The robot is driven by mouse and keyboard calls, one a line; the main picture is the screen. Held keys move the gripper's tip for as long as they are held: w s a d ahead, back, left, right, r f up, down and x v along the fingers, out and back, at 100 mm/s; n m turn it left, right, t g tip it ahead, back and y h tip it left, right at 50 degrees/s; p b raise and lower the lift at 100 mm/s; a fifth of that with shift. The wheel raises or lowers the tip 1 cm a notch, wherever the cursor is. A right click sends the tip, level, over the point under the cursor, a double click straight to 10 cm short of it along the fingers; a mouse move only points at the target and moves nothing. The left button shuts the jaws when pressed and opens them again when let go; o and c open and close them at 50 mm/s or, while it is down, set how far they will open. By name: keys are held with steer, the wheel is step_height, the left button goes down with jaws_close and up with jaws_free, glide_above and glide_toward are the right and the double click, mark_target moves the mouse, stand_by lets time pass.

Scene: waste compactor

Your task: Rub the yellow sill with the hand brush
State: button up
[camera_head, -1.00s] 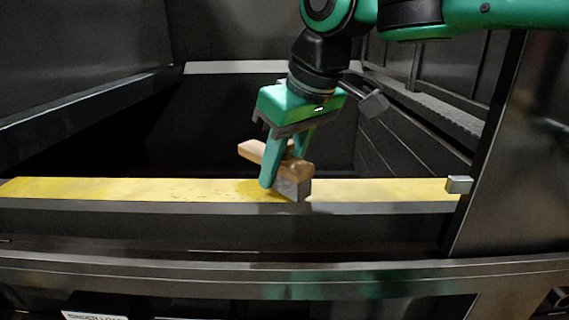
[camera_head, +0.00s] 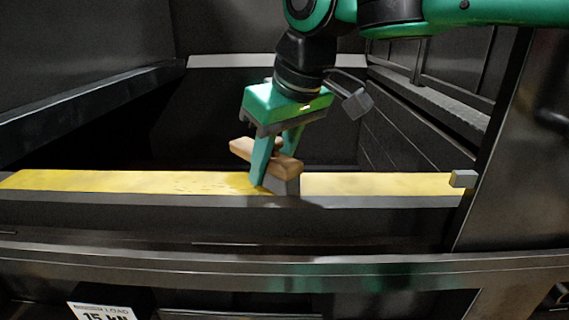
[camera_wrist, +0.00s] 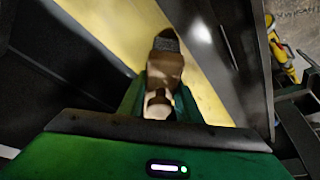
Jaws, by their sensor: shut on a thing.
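The yellow sill (camera_head: 380,184) runs across the head view as a long flat strip, with dark specks left of my gripper. My green gripper (camera_head: 275,170) is shut on the hand brush (camera_head: 268,157). The brush has a tan wooden handle and a grey bristle block at its lower right end. The bristle block is at the sill, near its front edge; whether it touches cannot be told for sure. In the wrist view the brush (camera_wrist: 164,66) lies between the fingers, its grey end over the yellow sill (camera_wrist: 110,30).
Behind the sill is the dark open hopper (camera_head: 220,120). A dark post (camera_head: 510,150) stands at the right, with a small grey block (camera_head: 463,178) beside it at the sill's end. A white load label (camera_head: 100,311) sits below the front rail (camera_head: 200,257).

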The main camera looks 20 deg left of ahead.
mark_target(220, 180)
steer(key=shift+s+a, duration=0.35)
steer(key=shift+a, duration=1)
steer(key=shift+s+a, duration=0.3)
steer(key=shift+a, duration=1.05)
steer(key=shift+s+a, duration=0.35)
steer(key=shift+a, duration=1)
steer(key=shift+s+a+f, duration=0.1)
steer(key=shift+s+a, duration=0.1)
steer(key=shift+a, duration=0.55)
steer(key=shift+s+a+f, duration=0.1)
steer(key=shift+s+a, duration=0.05)
steer(key=shift+a, duration=0.6)
steer(key=shift+s+a+f, duration=0.1)
steer(key=shift+s+a, duration=0.1)
steer(key=shift+a, duration=0.55)
steer(key=shift+s+a+r, duration=0.1)
steer(key=shift+s+a, duration=0.1)
steer(key=shift+a, duration=0.75)
steer(key=shift+s+a+r, duration=0.1)
steer(key=shift+s+a, duration=0.15)
steer(key=shift+a, duration=0.75)
steer(key=shift+s+a+r, duration=0.1)
steer(key=shift+s+a, duration=0.1)
steer(key=shift+a, duration=0.75)
steer(key=shift+f, duration=0.15)
steer(key=shift+d, duration=0.1)
